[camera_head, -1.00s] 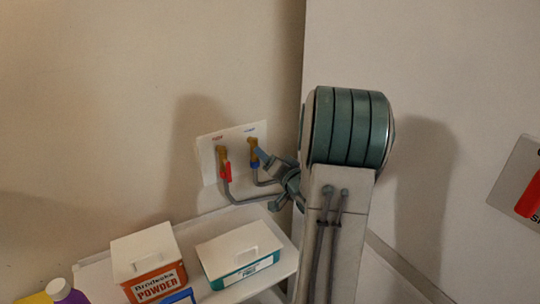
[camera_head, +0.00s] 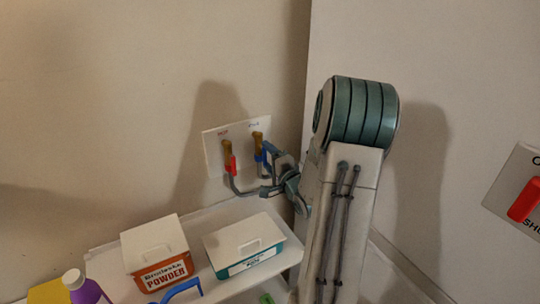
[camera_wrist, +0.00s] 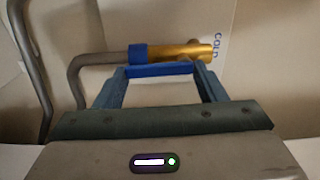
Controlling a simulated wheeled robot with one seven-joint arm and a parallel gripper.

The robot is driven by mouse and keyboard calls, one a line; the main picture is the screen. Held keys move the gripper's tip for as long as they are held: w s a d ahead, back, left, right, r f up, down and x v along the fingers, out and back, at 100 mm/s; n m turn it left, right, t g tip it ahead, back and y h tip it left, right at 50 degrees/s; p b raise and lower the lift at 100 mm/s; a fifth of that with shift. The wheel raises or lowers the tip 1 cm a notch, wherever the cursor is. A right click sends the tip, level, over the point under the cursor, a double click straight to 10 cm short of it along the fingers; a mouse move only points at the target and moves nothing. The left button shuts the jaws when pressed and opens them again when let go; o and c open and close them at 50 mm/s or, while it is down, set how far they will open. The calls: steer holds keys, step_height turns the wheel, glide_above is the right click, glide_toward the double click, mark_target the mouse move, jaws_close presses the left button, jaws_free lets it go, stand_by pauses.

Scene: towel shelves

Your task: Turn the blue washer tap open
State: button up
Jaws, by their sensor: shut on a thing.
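The cold tap (camera_head: 257,138) is a brass valve on the white wall plate, with a grey hose below it. In the wrist view the brass body (camera_wrist: 185,52) lies beside the word COLD, with a blue collar on its hose side. My gripper (camera_wrist: 160,72) is shut on the blue tap handle (camera_wrist: 160,69), which spans between its two fingertips. The handle lies roughly parallel to the brass body there. In the head view my gripper (camera_head: 265,169) reaches the tap from the right and partly hides the handle.
The hot tap's red handle (camera_head: 231,164) hangs close to the left on the same plate (camera_head: 211,155). Below, a shelf (camera_head: 205,285) holds an orange powder box (camera_head: 155,255), a teal-and-white box (camera_head: 245,245) and a purple bottle (camera_head: 85,290). A red handle (camera_head: 524,200) shows at far right.

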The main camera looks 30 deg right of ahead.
steer(key=shift+f+m, duration=0.15)
steer(key=shift+m, duration=0.15)
stand_by(0.4)
steer(key=o, duration=1)
steer(key=shift+c, duration=0.2)
steer(key=shift+s, duration=0.1)
steer(key=s+b, duration=1.2)
steer(key=s, duration=0.1)
steer(key=shift+s+a, duration=0.3)
steer(key=shift+a, duration=0.15)
